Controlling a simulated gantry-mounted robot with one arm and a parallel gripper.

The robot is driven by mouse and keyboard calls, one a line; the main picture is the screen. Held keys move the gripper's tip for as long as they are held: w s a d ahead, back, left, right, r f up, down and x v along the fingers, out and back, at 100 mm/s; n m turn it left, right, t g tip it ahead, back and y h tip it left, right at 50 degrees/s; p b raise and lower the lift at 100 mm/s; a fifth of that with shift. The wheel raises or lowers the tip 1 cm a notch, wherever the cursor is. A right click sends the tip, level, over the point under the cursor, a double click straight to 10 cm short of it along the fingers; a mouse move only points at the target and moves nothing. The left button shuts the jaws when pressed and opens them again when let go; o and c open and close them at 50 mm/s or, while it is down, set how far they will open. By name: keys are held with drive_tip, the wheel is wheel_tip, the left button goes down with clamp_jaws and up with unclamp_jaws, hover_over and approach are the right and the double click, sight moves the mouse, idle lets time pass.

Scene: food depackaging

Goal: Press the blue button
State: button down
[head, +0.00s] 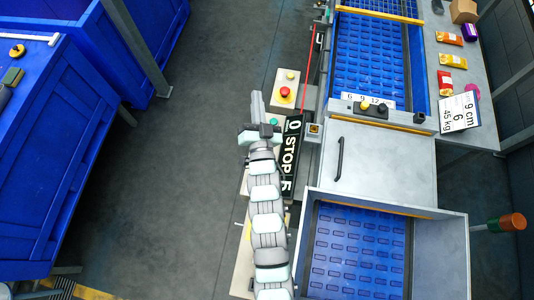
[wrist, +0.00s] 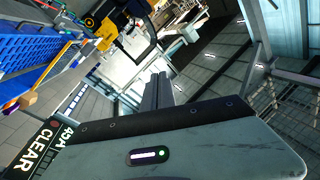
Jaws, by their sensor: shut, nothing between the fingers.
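I cannot make out a blue button in either view. A pale control panel (head: 281,104) beside the conveyor carries a red button (head: 284,92), with a small yellow button (head: 290,76) above it. My arm covers part of the panels below it. My gripper (head: 256,104) is just left of the red button, pointing up the picture, shut and empty. In the wrist view its fingers (wrist: 158,90) are together with nothing between them. I cannot tell its height above the panel.
A dark STOP display (head: 291,145) stands right of my gripper. The blue conveyor (head: 372,60) and a grey hood (head: 380,160) lie farther right. Packets (head: 452,61) lie on the side table. Blue bins (head: 60,150) stand left, with clear floor (head: 190,130) between.

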drive_tip(key=s+d+f+m+g+h+b, duration=0.1)
drive_tip(key=s+f+m+g, duration=0.1)
drive_tip(key=f+g, duration=0.3)
drive_tip(key=s+d+f+m+g+h+b, duration=0.1)
drive_tip(key=f+g, duration=0.4)
drive_tip(key=f, duration=0.8)
drive_tip(key=s+m, duration=0.1)
drive_tip(key=m, duration=0.1)
drive_tip(key=shift+d+m+h+b, duration=0.3)
drive_tip(key=shift+d, duration=0.05)
drive_tip(key=shift+s+f, duration=0.1)
wheel_tip(320, 180, down, 8)
drive_tip(key=b, duration=0.3)
drive_tip(key=shift+r, duration=0.2)
drive_tip(key=shift+f, duration=0.55)
drive_tip(key=shift+f+b, duration=0.4)
drive_tip(key=shift+b, duration=0.25)
